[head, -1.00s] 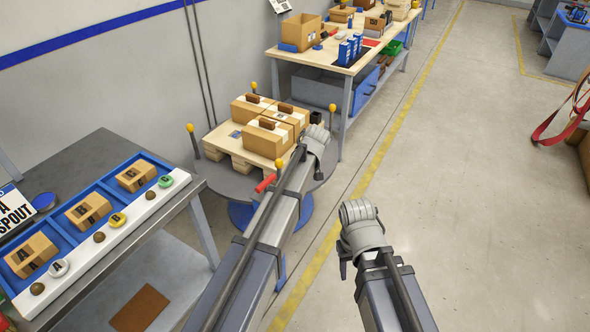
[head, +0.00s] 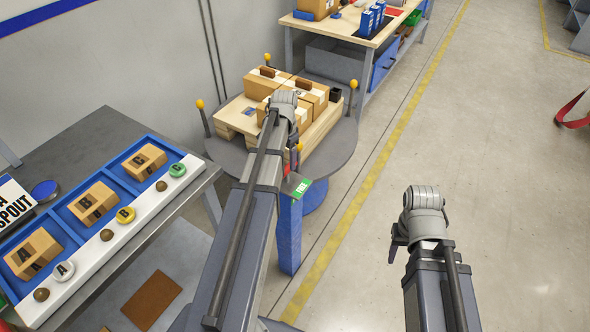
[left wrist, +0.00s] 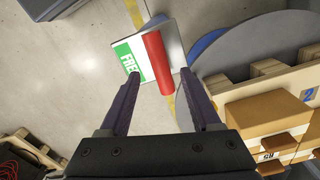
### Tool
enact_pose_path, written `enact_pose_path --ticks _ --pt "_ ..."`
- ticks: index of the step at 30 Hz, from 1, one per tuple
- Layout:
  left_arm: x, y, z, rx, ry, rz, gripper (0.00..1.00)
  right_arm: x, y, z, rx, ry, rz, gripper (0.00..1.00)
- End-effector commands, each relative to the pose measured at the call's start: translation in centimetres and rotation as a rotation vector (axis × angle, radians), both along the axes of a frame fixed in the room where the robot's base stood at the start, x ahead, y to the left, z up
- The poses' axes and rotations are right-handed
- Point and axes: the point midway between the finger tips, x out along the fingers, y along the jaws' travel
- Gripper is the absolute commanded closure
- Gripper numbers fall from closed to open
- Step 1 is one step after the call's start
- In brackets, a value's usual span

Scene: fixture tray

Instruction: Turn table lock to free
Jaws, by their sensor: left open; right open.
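The table lock's red handle (left wrist: 157,62) lies across a small plate in the left wrist view. A green FREE label (left wrist: 128,57) is beside it on the plate; the label also shows in the head view (head: 301,187), on a blue post (head: 289,235). My left gripper (left wrist: 158,84) is open, with the handle between its fingers in the picture; I cannot tell whether they touch it.
The round grey turntable (head: 340,150) carries a pallet with boxes (head: 312,97) and has posts with yellow knobs (head: 353,84) around its rim. A bench with a blue tray (head: 77,208) stands at left. Another workbench (head: 345,27) is behind.

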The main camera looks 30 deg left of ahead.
Motion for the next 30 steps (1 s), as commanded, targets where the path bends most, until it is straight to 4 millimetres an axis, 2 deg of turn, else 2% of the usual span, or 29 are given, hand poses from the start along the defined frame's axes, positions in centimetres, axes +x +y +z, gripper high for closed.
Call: enact_pose_path --ticks 11,25,30 --pt "-0.1 0.1 -0.9 -0.002 0.001 -0.008 0.36 0.0 0.0 -0.9 0.000 0.000 0.000 0.50" --pt "-0.1 0.1 -6.5 -0.001 0.000 -0.007 0.36 0.0 0.0 -6.5 0.000 0.000 0.000 0.50" --pt "0.0 0.1 -7.8 -0.001 0.000 -0.007 0.36 0.0 0.0 -7.8 0.000 0.000 0.001 0.50"
